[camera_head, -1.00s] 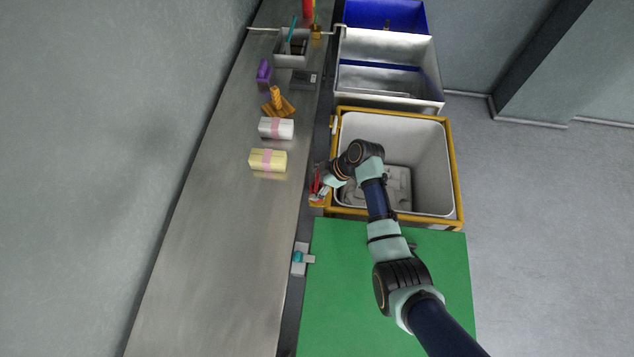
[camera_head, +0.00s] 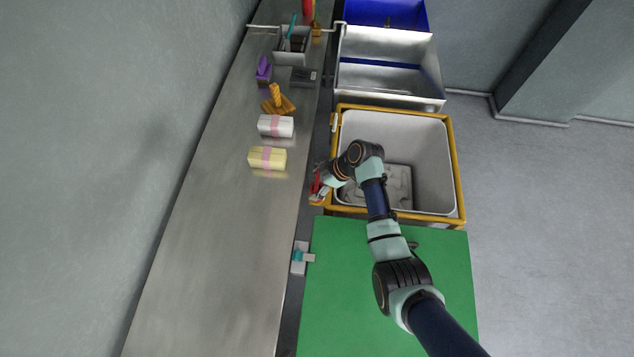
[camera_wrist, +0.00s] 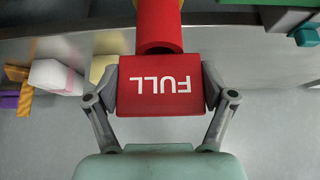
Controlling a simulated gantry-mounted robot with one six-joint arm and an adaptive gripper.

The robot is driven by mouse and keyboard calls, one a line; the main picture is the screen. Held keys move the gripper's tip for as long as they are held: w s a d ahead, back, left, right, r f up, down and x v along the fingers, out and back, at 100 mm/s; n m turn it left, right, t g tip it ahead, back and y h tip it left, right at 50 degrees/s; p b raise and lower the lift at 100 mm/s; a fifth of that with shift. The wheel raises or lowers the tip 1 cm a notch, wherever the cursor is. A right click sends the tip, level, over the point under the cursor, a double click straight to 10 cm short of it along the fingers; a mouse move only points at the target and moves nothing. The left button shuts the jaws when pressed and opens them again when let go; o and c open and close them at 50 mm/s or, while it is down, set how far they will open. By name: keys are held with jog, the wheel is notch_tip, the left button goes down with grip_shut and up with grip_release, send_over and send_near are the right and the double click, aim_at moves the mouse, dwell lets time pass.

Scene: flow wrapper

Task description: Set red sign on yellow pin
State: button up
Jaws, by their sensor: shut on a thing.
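My gripper (camera_wrist: 160,88) is shut on the red sign (camera_wrist: 160,80), one finger against each side. White letters reading FULL are upside down in the wrist view. A red cylindrical part (camera_wrist: 160,28) adjoins the sign at the top of that view. A little yellow shows at its upper end; I cannot tell whether this is the yellow pin or whether the cylinder is around it. In the head view, the red sign (camera_head: 316,187) is small beside the bin's left wall, near an orange-yellow piece (camera_head: 316,203). My gripper is largely hidden there.
The grey bin with a yellow rim (camera_head: 459,180) stands under my arm. A green surface (camera_head: 340,300) lies in front. A small fixture (camera_head: 299,264) sits at the counter edge.

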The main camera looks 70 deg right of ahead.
jog(key=o, duration=1)
notch_tip(320, 180, up, 8)
jog(key=p, duration=0.7)
dwell(0.4)
